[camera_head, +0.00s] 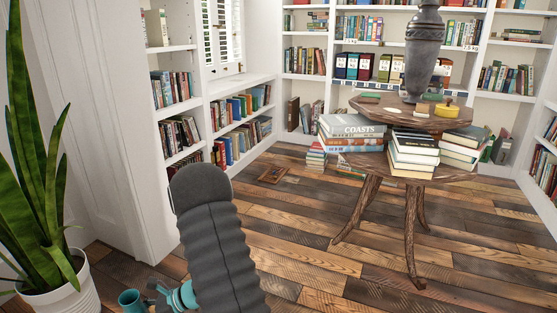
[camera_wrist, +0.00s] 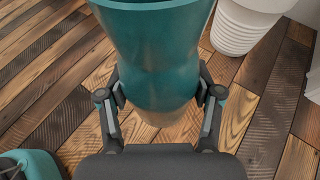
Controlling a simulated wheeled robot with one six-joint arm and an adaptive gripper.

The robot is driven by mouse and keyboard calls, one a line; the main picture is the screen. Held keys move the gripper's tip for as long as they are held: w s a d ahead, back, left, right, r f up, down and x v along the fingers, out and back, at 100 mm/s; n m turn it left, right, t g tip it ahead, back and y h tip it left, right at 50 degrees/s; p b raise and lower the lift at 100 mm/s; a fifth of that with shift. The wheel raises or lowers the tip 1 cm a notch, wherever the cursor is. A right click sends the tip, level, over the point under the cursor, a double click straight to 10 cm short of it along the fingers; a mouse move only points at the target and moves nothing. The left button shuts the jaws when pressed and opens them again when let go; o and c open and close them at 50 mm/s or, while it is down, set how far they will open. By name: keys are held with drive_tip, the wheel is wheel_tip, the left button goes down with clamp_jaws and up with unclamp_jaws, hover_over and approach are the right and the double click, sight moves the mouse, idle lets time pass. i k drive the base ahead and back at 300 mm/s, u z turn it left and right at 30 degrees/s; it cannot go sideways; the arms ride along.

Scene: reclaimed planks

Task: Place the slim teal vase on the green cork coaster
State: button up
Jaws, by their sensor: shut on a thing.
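The slim teal vase (camera_wrist: 152,50) fills the top middle of the wrist view, its wide open mouth cut off by the frame edge. My gripper (camera_wrist: 160,95) is shut around its lower part, with one finger on each side. In the head view the vase (camera_head: 130,299) shows at the bottom left, held beside my gripper (camera_head: 156,293), partly cut off. A small flat green thing (camera_head: 370,95), perhaps the green cork coaster, lies on the upper tier of the round wooden table at the right. It is too small to be sure.
The two-tier wooden table (camera_head: 395,119) also bears a large grey urn (camera_head: 423,55), a yellow object (camera_head: 447,109) and, lower down, stacks of books (camera_head: 352,132). A potted plant (camera_head: 62,290) stands at the left, close to the vase. The plank floor (camera_head: 300,215) before the table is clear.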

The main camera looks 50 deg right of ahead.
sight(371, 95)
drive_tip(key=z, duration=0.35)
drive_tip(key=i, duration=0.8)
drive_tip(key=z, duration=0.7)
